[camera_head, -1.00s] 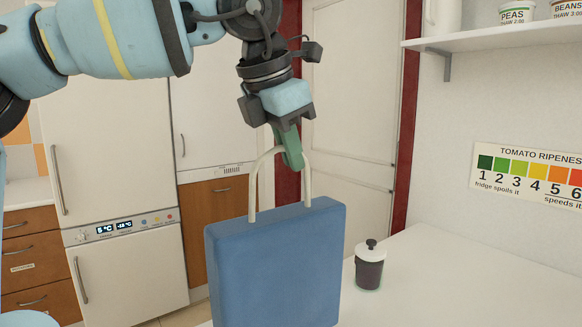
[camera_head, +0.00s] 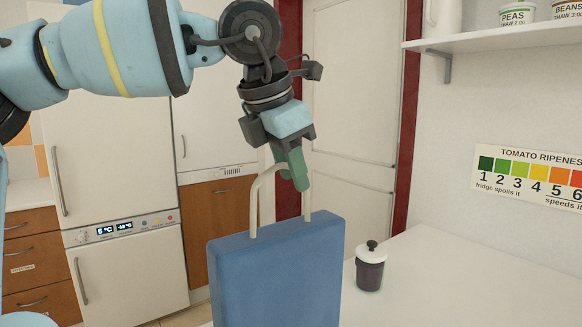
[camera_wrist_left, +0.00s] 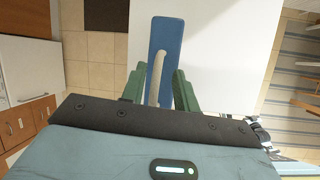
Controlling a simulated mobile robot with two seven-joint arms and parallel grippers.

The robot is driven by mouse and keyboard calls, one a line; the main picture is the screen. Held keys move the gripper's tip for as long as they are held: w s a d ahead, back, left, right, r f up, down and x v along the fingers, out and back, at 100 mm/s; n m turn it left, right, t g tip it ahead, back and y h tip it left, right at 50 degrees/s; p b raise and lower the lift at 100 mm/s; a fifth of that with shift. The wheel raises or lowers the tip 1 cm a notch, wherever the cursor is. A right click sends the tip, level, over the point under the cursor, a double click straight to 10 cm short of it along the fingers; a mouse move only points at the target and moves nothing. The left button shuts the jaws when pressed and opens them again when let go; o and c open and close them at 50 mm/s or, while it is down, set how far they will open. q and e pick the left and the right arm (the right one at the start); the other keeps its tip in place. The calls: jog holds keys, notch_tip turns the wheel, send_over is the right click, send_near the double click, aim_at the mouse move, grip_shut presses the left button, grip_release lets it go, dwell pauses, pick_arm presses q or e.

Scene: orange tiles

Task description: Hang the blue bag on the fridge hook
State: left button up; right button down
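The blue bag (camera_head: 278,272) is upright, with its pale handle (camera_head: 262,187) arching above it. Its lower part is out of frame, so I cannot tell what bears it. My left gripper (camera_head: 295,170) points down at the top of the handle. In the left wrist view, my left gripper (camera_wrist_left: 159,88) has its green fingers apart, one on each side of the handle (camera_wrist_left: 156,75), with a gap showing. The bag (camera_wrist_left: 167,35) lies beyond it. The white fridge (camera_head: 125,255) with a display stands at the left. I cannot make out a hook. My right gripper is not in view.
A dark jar with a white lid (camera_head: 370,268) stands on the white table (camera_head: 430,285), right of the bag. A wall shelf (camera_head: 500,40) holds tubs at upper right. Wooden drawers (camera_head: 28,255) are at far left. The table right of the jar is clear.

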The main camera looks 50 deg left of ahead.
pick_arm(q)
jog(key=shift+f, duration=0.1)
jog(key=v, duration=0.8)
jog(key=shift+a, duration=0.35)
jog(key=shift+f, duration=0.1)
